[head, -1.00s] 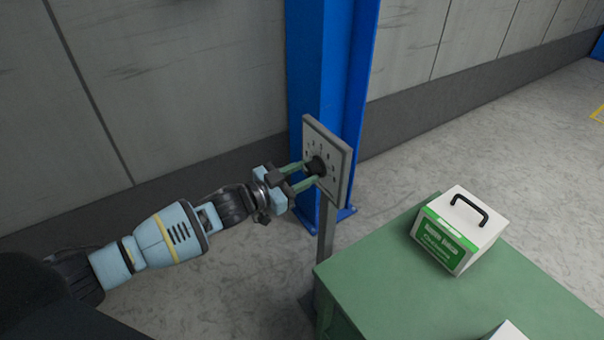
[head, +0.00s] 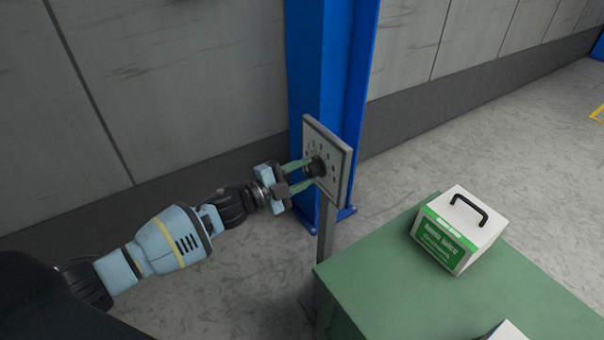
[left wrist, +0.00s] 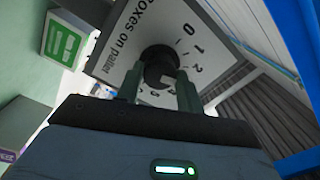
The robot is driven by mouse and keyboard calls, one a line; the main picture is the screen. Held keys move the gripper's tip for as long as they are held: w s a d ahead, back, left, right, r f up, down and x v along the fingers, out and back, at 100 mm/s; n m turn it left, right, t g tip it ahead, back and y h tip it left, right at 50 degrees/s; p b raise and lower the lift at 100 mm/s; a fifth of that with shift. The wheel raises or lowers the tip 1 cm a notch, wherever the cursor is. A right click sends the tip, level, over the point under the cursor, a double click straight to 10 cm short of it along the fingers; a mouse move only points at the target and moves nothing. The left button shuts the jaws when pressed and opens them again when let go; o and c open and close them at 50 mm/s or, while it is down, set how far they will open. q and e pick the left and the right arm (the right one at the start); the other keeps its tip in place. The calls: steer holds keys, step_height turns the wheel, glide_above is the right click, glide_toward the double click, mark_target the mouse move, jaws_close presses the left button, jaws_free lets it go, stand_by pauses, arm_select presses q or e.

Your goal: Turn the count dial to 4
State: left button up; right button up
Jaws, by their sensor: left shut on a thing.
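The count dial is a black round knob (head: 316,167) on a light grey square panel (head: 339,167) atop a grey post. It also shows in the left wrist view as a dark knob (left wrist: 158,64) on the panel (left wrist: 120,48), which reads "boxes on pallet". The digits 0, 1 and 2 are legible there; further marks are partly hidden by my fingers. My left gripper (head: 310,175) is shut on the knob, with its green fingers on either side of it. The digit the dial points to cannot be read. My right gripper is not in view.
A blue steel column (head: 325,70) stands right behind the panel, near the grey wall. A green table (head: 400,285) is at the lower right, with a white and green box (head: 462,228) with a black handle on it. The floor left of the post is clear.

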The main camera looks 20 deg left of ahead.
arm_select(q)
steer(key=m, duration=0.4)
steer(key=shift+m, duration=0.3)
steer(key=m, duration=0.3)
steer(key=shift+b, duration=0.4)
steer(key=shift+m, duration=0.5)
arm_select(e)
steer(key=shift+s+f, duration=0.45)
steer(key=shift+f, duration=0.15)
arm_select(q)
steer(key=shift+m, duration=0.4)
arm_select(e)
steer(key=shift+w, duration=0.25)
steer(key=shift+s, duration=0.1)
arm_select(q)
steer(key=o, duration=0.9)
steer(key=shift+a, duration=0.1)
steer(key=shift+o, duration=0.5)
steer(key=shift+r, duration=0.1)
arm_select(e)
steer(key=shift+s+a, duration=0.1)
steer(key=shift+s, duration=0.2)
